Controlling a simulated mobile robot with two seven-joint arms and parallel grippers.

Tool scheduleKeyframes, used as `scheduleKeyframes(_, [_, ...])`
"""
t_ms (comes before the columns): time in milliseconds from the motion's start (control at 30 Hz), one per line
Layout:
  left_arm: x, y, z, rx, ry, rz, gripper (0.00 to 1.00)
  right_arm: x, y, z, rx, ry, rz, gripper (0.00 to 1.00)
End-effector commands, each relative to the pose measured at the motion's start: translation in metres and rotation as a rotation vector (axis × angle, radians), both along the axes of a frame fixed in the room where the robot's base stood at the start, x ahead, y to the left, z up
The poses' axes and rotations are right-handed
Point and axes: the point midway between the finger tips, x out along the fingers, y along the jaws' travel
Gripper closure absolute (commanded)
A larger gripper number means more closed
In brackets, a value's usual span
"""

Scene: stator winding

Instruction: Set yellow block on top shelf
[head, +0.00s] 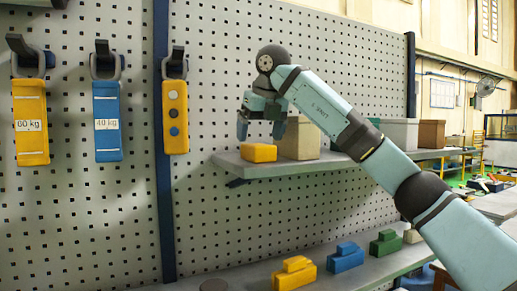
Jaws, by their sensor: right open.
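A yellow block (258,153) lies flat on the top shelf (300,167), near its left front end. My right gripper (260,130) is above the block with its fingers pointing down. It is open and empty, its fingertips a little above the block's top. Another yellow block (294,274), with a raised part on top, sits on the lower shelf (242,280). My left gripper is not in view.
A tan box (298,140) stands close to the right of the yellow block, partly behind my gripper. Grey (399,134) and brown (431,134) bins stand farther right. Blue (345,258) and green (385,243) blocks are on the lower shelf. Tags hang on the pegboard (215,220) at left.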

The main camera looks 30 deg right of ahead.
Motion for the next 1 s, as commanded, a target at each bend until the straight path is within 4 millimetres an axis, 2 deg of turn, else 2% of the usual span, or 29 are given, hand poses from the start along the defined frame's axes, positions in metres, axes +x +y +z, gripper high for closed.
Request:
scheduleKeyframes(33, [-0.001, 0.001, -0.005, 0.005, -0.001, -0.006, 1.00, -0.006, 0.000, 0.012, 0.000, -0.007, -0.002, 0.11])
scheduleKeyframes(200, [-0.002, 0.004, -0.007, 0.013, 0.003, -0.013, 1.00, -0.017, 0.000, 0.042, -0.001, -0.005, -0.003, 0.11])
scheduleKeyframes(400, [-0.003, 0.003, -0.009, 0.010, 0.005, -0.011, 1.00, -0.027, 0.001, 0.066, -0.001, -0.003, -0.001, 0.11])
scheduleKeyframes(600, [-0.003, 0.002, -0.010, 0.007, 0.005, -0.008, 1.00, -0.031, 0.001, 0.075, -0.001, -0.001, -0.001, 0.11])
scheduleKeyframes(1000, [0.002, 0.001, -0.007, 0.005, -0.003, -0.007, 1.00, -0.031, 0.001, 0.075, -0.001, 0.000, 0.000, 0.11])
